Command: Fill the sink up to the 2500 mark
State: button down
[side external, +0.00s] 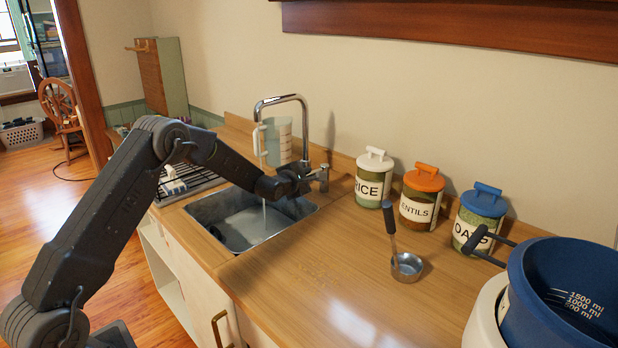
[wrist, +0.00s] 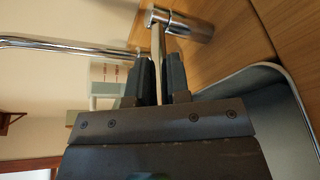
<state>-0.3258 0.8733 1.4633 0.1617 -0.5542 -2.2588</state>
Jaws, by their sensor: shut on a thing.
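The metal sink (side external: 205,212) is set into the wooden counter, with shallow-looking water (side external: 252,225) in it. A thin stream (side external: 264,212) falls from the curved chrome tap (side external: 282,98). I cannot make out a 2500 mark on the sink. My gripper (side external: 312,176) is at the tap base, right of the stream. In the wrist view, my gripper (wrist: 160,75) is shut on the thin tap lever (wrist: 156,45), which joins a chrome cylinder (wrist: 185,25). The sink rim (wrist: 293,82) shows at right.
A clear measuring jug (side external: 279,140) stands behind the tap. Rice (side external: 372,180), lentils (side external: 421,202) and oats (side external: 479,220) jars line the wall. A ladle (side external: 407,267) and blue pot (side external: 585,270) occupy the right counter.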

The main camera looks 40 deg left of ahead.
jog(key=shift+a+r+m+h, duration=0.2)
jog(key=shift+a+m+h, duration=0.3)
jog(key=shift+h, duration=0.4)
jog(key=c, duration=1.1)
grip_release()
jog(key=shift+f, duration=0.15)
jog(key=v, duration=1.4)
jog(key=shift+f, duration=0.1)
